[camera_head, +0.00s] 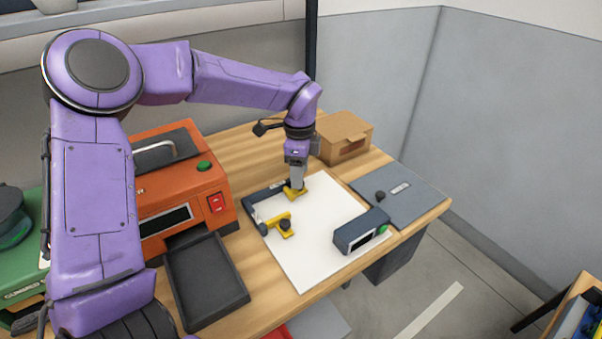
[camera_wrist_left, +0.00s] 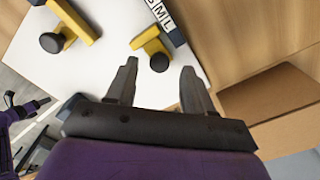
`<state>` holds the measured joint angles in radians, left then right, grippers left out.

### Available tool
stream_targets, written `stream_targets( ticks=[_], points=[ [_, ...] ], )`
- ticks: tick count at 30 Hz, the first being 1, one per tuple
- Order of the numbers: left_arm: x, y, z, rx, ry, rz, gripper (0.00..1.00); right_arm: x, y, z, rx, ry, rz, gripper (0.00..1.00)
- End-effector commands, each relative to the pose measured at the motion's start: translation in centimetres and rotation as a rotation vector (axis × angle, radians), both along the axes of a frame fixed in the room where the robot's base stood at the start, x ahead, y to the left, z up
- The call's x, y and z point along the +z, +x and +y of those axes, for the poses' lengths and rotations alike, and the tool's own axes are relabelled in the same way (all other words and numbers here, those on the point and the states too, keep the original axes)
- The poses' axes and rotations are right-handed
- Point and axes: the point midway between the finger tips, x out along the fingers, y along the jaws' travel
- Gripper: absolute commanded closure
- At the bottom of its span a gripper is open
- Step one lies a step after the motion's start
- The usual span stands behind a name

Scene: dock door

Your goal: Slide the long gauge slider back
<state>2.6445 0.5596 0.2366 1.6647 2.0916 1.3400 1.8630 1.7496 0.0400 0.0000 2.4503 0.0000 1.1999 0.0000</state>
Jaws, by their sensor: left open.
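A dark L-shaped gauge frame (camera_head: 250,208) lies on a white board (camera_head: 305,265). One yellow slider with a black knob (camera_head: 285,226) sits on its near arm; it also shows at upper left in the left wrist view (camera_wrist_left: 82,22). A second yellow slider (camera_head: 294,194) sits by the rail lettered S, M, L (camera_wrist_left: 163,14); its black knob (camera_wrist_left: 160,62) lies between my fingertips in that view. I cannot tell which slider is the long one. My left gripper (camera_wrist_left: 158,68) points down over the second slider, open. Small purple parts of mine show at the wrist view's left edge.
An orange machine (camera_head: 185,190) and a black tray (camera_head: 206,280) stand left of the board. A cardboard box (camera_head: 343,138) stands behind, and a grey plate (camera_head: 402,192) lies right.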

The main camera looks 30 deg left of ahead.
Motion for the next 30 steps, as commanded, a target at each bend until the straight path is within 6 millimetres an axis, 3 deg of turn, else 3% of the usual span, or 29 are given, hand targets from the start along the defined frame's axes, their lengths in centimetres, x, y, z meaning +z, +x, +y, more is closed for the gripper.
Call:
stream_targets(
  ticks=[4,12,13,15,18,23,30],
  points=[
    [-1.6,0.0,0.0,0.000,0.000,-0.001,0.48,0.3,0.0,0.0,0.000,-0.001,-0.001,0.57],
    [-2.0,0.0,0.0,0.000,0.000,-0.001,0.48,0.3,0.0,0.0,0.000,-0.001,-0.001,0.57],
    [-2.0,0.0,0.0,0.000,0.000,-0.001,0.51,0.3,0.0,0.0,0.000,-0.001,-0.001,0.57],
    [-2.0,0.0,0.0,0.000,0.000,-0.001,0.74,0.3,0.0,0.0,0.000,-0.001,-0.001,0.57],
    [-2.0,0.0,0.0,0.000,0.001,-0.002,1.00,0.3,0.0,0.0,0.000,-0.001,-0.001,0.57],
    [-2.0,0.2,0.0,0.000,0.002,-0.001,1.00,0.2,0.0,0.0,0.000,-0.001,-0.001,0.57],
    [-2.2,3.0,-0.5,0.014,0.001,-0.006,1.00,-1.1,0.0,0.0,0.000,0.000,-0.001,0.57]
  ],
)
